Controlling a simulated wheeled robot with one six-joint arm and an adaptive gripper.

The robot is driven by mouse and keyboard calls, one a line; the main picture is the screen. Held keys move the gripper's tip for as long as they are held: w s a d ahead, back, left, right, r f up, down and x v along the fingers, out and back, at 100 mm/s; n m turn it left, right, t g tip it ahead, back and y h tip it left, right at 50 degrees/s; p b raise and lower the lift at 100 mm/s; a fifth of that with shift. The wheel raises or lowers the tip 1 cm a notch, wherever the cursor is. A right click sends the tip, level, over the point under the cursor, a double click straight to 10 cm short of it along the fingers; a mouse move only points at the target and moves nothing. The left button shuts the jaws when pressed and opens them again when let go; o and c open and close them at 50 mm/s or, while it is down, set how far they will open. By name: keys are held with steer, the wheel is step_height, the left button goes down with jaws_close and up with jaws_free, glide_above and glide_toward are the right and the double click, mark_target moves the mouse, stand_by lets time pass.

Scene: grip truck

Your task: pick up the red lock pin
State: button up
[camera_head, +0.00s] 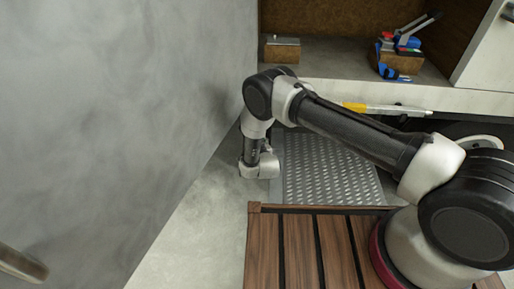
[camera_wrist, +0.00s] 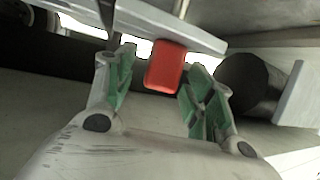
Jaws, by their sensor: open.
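The red lock pin (camera_wrist: 165,66) shows in the wrist view as a red block with rounded edges, just under a pale metal beam. My gripper (camera_wrist: 160,80) is open, with its green-padded fingers to the left and right of the red block. The block appears between the fingers, nearer the right one; I cannot tell whether it is touched. In the head view the pin is not visible, and my gripper's fingers are hidden behind my arm.
A pale beam (camera_wrist: 165,22) runs above the pin, and a dark cylinder (camera_wrist: 246,82) lies to the right. In the head view, a grey wall (camera_head: 110,120) stands left, a metal tread plate (camera_head: 325,172) lies below the truck bed (camera_head: 345,66), and tools (camera_head: 400,48) rest on it.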

steer(key=shift+w, duration=0.15)
jaws_close()
step_height(320, 180, up, 15)
steer(key=shift+r, duration=0.2)
stand_by(1.5)
